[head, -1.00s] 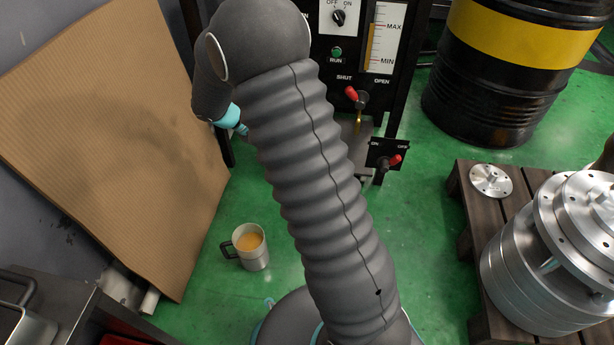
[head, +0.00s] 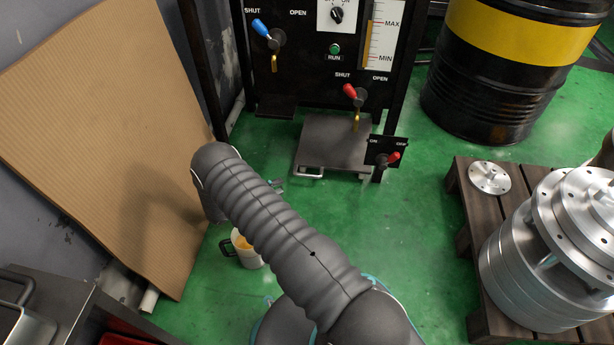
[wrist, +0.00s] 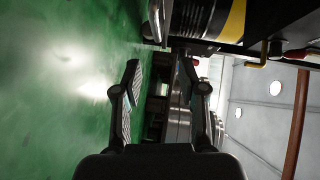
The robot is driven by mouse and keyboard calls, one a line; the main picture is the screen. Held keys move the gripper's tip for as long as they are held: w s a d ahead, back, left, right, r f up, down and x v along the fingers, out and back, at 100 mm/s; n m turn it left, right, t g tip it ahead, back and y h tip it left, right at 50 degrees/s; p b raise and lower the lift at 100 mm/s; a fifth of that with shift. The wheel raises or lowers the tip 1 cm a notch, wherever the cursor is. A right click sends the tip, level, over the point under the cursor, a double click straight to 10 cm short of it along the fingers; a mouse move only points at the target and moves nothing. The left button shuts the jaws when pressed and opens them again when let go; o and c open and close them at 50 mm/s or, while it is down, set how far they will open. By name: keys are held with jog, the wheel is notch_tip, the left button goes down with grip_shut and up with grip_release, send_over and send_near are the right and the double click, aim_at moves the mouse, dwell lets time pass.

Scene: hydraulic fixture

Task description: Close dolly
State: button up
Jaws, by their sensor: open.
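The dolly (head: 335,143) is a flat grey platform low at the foot of the black fixture. It sticks out over the green floor, with a pale handle (head: 309,172) at its front left edge. My gripper (wrist: 160,63) is open and empty in the wrist view, its two fingers spread. In the head view my arm hides most of the gripper; a small tip shows just below and left of the dolly handle, apart from it. A grey curved bar (wrist: 155,22) at the top of the wrist view may be the dolly handle; I cannot tell.
A small switch plate (head: 378,152) stands right of the dolly. A mug (head: 246,252) is close beside my arm. Cardboard leans left; a drum (head: 490,95) and loaded pallet (head: 465,195) stand right.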

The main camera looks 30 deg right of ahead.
aim_at(307, 176)
jog(key=x, duration=1.4)
jog(key=shift+a+f+b, duration=0.1)
jog(key=shift+f+b, duration=0.2)
jog(key=shift+f, duration=0.05)
jog(key=shift+c, duration=0.2)
grip_shut()
